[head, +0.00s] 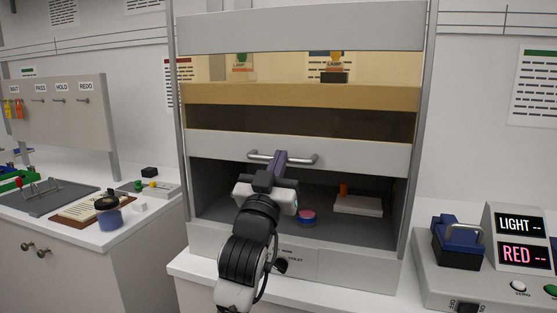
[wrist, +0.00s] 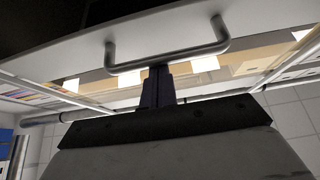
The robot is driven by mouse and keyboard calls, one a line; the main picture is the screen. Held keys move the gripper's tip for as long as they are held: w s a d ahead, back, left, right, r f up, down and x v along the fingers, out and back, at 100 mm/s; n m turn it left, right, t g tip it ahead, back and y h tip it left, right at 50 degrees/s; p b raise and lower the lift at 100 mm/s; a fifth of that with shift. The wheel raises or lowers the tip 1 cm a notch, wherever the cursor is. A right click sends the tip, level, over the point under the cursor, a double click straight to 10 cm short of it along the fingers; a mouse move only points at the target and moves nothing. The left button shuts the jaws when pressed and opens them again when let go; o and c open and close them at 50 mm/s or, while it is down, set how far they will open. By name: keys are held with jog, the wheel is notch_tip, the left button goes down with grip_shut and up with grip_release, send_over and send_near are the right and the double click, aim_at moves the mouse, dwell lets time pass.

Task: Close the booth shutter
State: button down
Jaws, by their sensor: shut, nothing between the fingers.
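The booth shutter (head: 350,152) is a pale grey framed panel with a glazed middle, partly raised in the booth's side rails. The booth is open below its bottom rail. A metal bar handle (head: 305,159) is fixed to that rail; the handle also shows in the wrist view (wrist: 193,57). My gripper (head: 282,156) is at the middle of the handle, its purple fingers shut and empty. In the wrist view the fingertips (wrist: 158,70) come up against the bar; I cannot tell if they touch it.
Inside the booth stand a pink-topped blue jar (head: 307,217) and a white block with an orange piece (head: 358,206). A counter with a blue-and-black jar (head: 108,214) lies left.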

notch_tip(320, 180, down, 19)
jog(key=b, duration=1.3)
jog(key=shift+w+r, duration=0.15)
jog(key=shift+w, duration=0.05)
